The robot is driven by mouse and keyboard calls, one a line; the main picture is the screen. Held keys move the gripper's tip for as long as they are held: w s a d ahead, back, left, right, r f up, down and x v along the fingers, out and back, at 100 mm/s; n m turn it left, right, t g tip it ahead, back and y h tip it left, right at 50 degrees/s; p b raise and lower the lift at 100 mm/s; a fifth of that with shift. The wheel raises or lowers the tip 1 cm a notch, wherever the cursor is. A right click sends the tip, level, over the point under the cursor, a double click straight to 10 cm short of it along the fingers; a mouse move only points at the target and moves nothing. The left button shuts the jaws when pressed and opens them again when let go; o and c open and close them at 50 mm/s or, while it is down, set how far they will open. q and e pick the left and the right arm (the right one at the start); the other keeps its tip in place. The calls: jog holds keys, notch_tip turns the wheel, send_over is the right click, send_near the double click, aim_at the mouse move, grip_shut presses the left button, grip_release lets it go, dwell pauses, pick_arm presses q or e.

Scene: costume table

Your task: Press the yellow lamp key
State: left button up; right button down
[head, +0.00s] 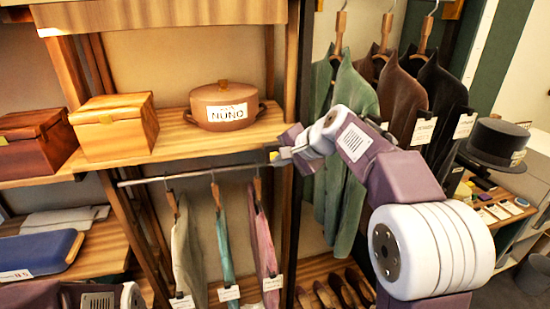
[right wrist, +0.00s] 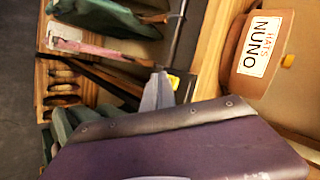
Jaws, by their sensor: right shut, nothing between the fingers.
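A small yellow patch (head: 273,155) shows right at the tip of my right gripper (head: 281,156), in front of the wooden shelf. The yellow patch also shows in the right wrist view (right wrist: 173,82), beside the grey fingers (right wrist: 158,94). I cannot tell whether this patch is the lamp key, or whether the fingers touch it. My right gripper is shut and empty. My left gripper is out of view; only part of my left arm shows at the bottom left.
A lidded pot labelled NUNO (head: 226,106) and a wooden box (head: 115,126) stand on the shelf. A metal rail (head: 150,181) with hanging garments runs below. Green and dark clothes (head: 345,200) hang behind my right arm. A black hat (head: 497,140) stands at the right.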

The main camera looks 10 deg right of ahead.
jog(key=shift+w, duration=0.1)
dwell(0.3)
jog(key=shift+w+r+p, duration=0.1)
jog(key=shift+w+p, duration=0.25)
jog(key=shift+s+b, duration=0.3)
jog(key=shift+s, duration=0.1)
jog(key=s+b, duration=0.3)
jog(key=s, duration=0.3)
dwell(0.3)
